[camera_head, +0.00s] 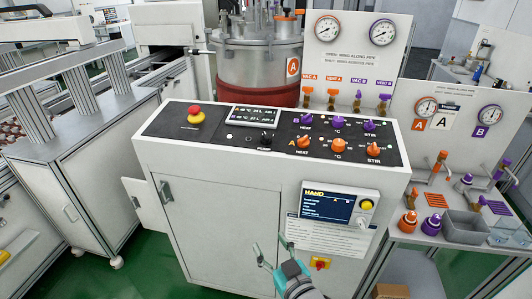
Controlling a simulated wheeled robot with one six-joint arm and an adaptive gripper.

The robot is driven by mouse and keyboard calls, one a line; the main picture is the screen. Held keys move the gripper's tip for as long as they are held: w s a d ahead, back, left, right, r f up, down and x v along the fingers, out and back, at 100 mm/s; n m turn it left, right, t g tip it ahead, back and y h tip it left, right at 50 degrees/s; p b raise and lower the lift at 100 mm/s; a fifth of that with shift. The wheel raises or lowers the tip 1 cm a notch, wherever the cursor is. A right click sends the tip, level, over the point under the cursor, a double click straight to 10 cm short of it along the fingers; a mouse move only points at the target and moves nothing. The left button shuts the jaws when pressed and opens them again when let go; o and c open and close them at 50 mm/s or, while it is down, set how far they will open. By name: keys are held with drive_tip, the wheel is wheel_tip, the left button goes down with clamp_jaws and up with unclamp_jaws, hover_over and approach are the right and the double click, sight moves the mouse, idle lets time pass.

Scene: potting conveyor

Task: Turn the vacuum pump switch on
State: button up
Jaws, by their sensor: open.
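A yellow plate with a red rotary switch (320,263) sits low on the front of the white control cabinet (235,215). A black knob (266,137) is on the cabinet's sloped top panel. My gripper (271,246) is at the bottom centre, open and empty, in front of the cabinet. In the picture it is left of the red switch and below the black knob. It appears to touch neither.
The top panel bears a red emergency button (195,115) and several orange and purple knobs. A display box (340,203) sticks out at the front right. An open cabinet door (146,205) stands at left. A side table (440,238) holds bottles and a bin. Green floor shows at left.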

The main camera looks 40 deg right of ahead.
drive_tip(key=w+d+r+h, duration=0.1)
drive_tip(key=w+d+r, duration=0.5)
drive_tip(key=w+r, duration=0.1)
drive_tip(key=m+h, duration=0.1)
drive_tip(key=h, duration=0.1)
approach(268, 139)
drive_tip(key=shift+w+d+f, duration=0.1)
drive_tip(key=shift+w+d, duration=0.15)
drive_tip(key=shift+w, duration=0.25)
drive_tip(key=x, duration=1)
drive_tip(key=shift+w, duration=0.35)
drive_tip(key=shift+c, duration=0.2)
clamp_jaws()
